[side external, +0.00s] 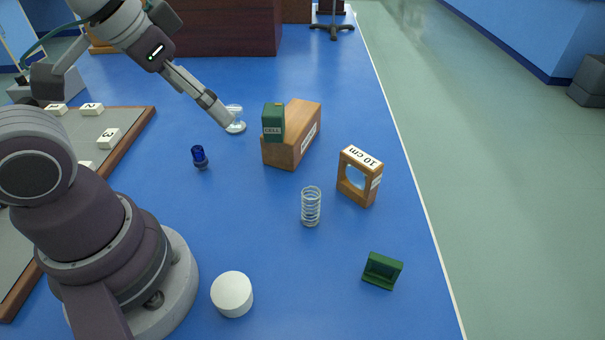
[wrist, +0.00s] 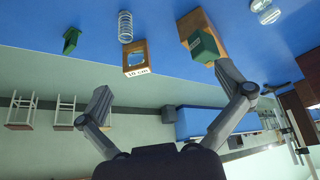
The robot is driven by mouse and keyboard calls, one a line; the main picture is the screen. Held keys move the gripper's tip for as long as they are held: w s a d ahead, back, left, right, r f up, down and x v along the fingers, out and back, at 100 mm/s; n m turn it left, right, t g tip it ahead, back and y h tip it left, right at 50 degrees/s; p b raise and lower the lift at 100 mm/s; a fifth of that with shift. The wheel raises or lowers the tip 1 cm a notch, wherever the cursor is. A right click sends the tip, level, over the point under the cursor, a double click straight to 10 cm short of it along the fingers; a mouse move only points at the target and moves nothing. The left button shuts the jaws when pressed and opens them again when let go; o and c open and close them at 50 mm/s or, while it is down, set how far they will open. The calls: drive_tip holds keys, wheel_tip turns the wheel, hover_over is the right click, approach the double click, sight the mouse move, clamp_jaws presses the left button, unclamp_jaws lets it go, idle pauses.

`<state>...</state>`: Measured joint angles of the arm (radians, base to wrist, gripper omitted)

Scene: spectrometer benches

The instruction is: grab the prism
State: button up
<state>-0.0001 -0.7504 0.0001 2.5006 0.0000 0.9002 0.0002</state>
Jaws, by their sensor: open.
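No clear triangular prism shape shows. A clear glass piece (side external: 236,117) stands on the blue table beside my gripper's tip in the side view; I cannot tell whether it is the prism. A similar clear piece shows at the top right of the wrist view (wrist: 264,11). My gripper (side external: 222,119) is above the table, pointing down and to the right in the side view. In the wrist view its two fingers (wrist: 165,80) are spread wide with nothing between them.
A green CELL block (side external: 273,123) adjoins a wooden block (side external: 297,143). A 10 cm wooden frame (side external: 359,176), a spring (side external: 311,207), a green holder (side external: 382,271), a white cylinder (side external: 232,294) and a small blue piece (side external: 199,157) stand apart. A numbered board (side external: 140,122) lies left.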

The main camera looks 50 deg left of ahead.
drive_tip(key=shift+c, duration=0.4)
drive_tip(key=shift+c, duration=1.3)
drive_tip(key=n+g+y, duration=0.4)
drive_tip(key=n, duration=0.9)
hover_over(232, 109)
drive_tip(key=s+d, duration=0.2)
drive_tip(key=d, duration=0.2)
wheel_tip(232, 109, down, 9)
drive_tip(key=x, duration=1)
drive_tip(key=shift+w+a+r, duration=0.1)
drive_tip(key=shift+w+a, duration=0.2)
drive_tip(key=shift+w, duration=0.05)
